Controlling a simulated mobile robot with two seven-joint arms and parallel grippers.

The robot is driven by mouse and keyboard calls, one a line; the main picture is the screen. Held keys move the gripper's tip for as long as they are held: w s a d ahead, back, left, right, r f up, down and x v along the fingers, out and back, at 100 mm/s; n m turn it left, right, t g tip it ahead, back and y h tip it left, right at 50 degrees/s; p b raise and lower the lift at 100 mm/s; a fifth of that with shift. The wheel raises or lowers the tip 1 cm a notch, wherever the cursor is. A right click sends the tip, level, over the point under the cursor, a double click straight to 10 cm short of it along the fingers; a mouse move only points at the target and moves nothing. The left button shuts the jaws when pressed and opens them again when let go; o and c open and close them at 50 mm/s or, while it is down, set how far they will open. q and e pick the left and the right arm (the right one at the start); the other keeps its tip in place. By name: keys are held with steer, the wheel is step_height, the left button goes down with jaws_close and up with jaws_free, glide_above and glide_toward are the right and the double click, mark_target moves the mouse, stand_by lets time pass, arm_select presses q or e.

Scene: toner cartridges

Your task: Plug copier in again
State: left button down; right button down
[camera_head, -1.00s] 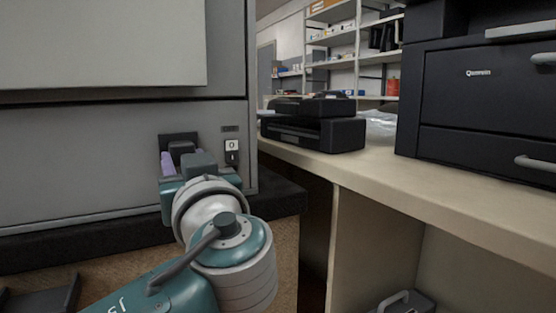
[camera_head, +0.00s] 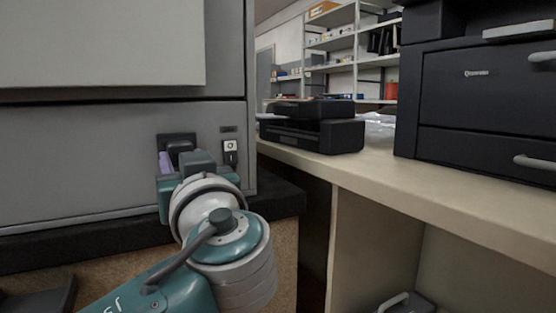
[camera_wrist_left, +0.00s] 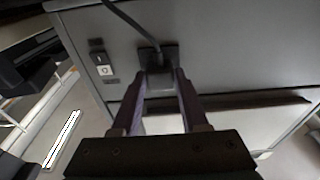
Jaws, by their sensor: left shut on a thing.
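The grey copier (camera_head: 90,170) fills the left of the head view; its lower side panel also shows in the wrist view (camera_wrist_left: 230,50). A dark square socket (camera_head: 178,137) is set in that panel. My left gripper (camera_wrist_left: 160,80) is shut on a black plug (camera_wrist_left: 158,78) at the socket, with a black cord (camera_wrist_left: 125,18) running up from it in the wrist view. The purple finger and the plug show partly in the head view, behind my wrist. How deep the plug sits cannot be told. A rocker switch (camera_head: 230,148) marked 0 is right of the socket. My right gripper is not in view.
The copier stands on a dark-topped stand (camera_head: 278,196). To the right, a pale counter (camera_head: 440,190) carries a small black printer (camera_head: 315,135) and a large black machine (camera_head: 480,100). Shelves (camera_head: 335,42) stand behind. A dark gap separates stand and counter.

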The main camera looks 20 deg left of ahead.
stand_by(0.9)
arm_select(q)
steer(key=shift+b, duration=0.5)
steer(key=shift+w+a+b, duration=0.35)
steer(key=shift+a, duration=0.05)
steer(key=shift+c, duration=1.7)
jaws_free()
steer(key=v, duration=1)
steer(key=shift+p, duration=0.45)
